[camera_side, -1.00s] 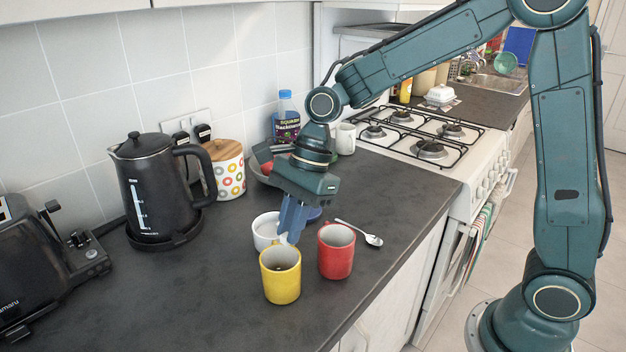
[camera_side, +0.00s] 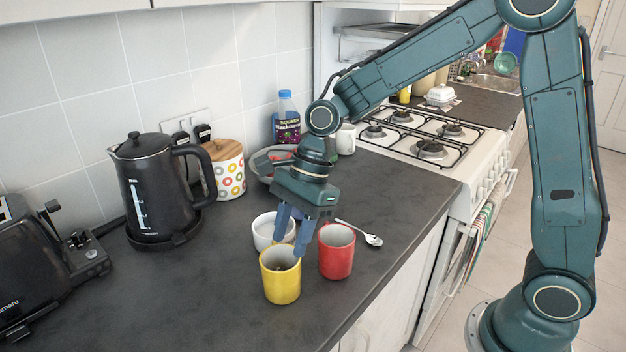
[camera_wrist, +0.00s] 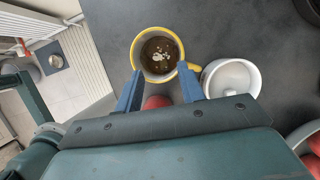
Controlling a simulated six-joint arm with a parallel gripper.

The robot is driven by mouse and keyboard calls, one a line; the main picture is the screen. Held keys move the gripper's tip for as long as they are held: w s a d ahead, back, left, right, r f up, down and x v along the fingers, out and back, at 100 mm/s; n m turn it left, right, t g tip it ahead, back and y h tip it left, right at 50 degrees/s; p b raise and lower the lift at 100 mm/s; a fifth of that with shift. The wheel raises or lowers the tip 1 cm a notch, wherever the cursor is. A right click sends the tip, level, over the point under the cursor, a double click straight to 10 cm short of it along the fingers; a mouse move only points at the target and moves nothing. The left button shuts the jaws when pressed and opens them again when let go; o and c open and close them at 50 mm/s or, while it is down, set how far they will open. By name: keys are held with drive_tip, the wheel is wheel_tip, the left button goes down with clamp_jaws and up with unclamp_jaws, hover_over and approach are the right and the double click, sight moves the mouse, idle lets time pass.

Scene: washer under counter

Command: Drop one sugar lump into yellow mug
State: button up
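The yellow mug (camera_side: 281,284) stands upright on the dark counter. In the wrist view the yellow mug (camera_wrist: 136,62) holds dark brown liquid with pale bits on its surface. My gripper (camera_side: 290,236) is open and empty above the back of the yellow mug. In the wrist view my gripper (camera_wrist: 160,72) has its two blue fingers spread apart with nothing between them.
A red mug (camera_side: 336,258) stands right of the yellow mug and is mostly hidden in the wrist view. A black kettle (camera_side: 152,195), a toaster (camera_side: 40,270) and a jar (camera_side: 226,172) stand left and behind. The front-left counter is clear.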

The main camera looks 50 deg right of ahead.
drive_tip(key=shift+r, duration=0.1)
drive_tip(key=v, duration=1.3)
drive_tip(key=shift+r, duration=0.25)
drive_tip(key=shift+d, duration=0.1)
drive_tip(key=s+d+n+t+h, duration=0.2)
drive_tip(key=s+d+n, duration=0.2)
drive_tip(key=s+n, duration=0.5)
drive_tip(key=s+d+f+n+t+h, duration=0.1)
drive_tip(key=s+d+n+t+h, duration=0.1)
drive_tip(key=s+n, duration=0.8)
drive_tip(key=shift+s+d+f+t+h, duration=0.3)
drive_tip(key=shift+d+t, duration=0.3)
drive_tip(key=shift+d, duration=0.6)
